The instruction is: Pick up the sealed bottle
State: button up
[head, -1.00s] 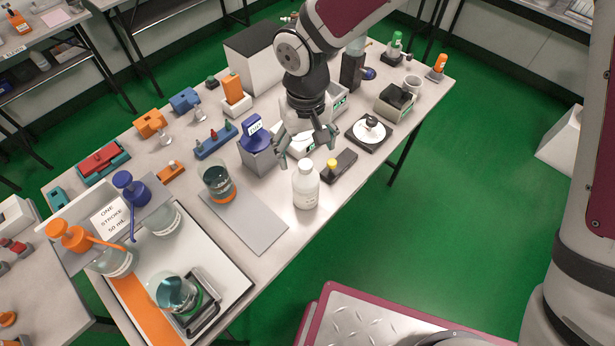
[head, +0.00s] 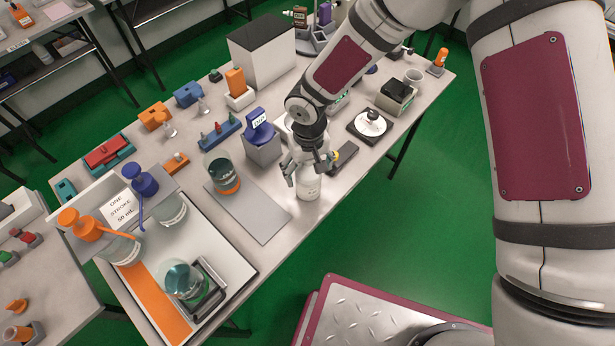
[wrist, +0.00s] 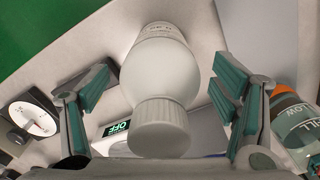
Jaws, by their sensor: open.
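The sealed bottle (head: 308,187) is white with a white ribbed cap and stands upright near the table's front edge in the head view. In the wrist view the bottle (wrist: 162,75) is centred, its cap towards the camera. My gripper (head: 310,174) is right at the bottle's upper part, which it partly hides in the head view. In the wrist view my gripper (wrist: 158,95) is open, with one finger on each side of the bottle and a visible gap on both sides.
A grey mat (head: 250,212) and a beaker with an orange band (head: 226,182) are left of the bottle. Green floor lies past the front edge.

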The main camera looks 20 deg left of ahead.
jog(key=shift+f, duration=0.35)
jog(key=shift+c, duration=0.2)
jog(key=c, duration=1.6)
jog(key=shift+r, duration=0.1)
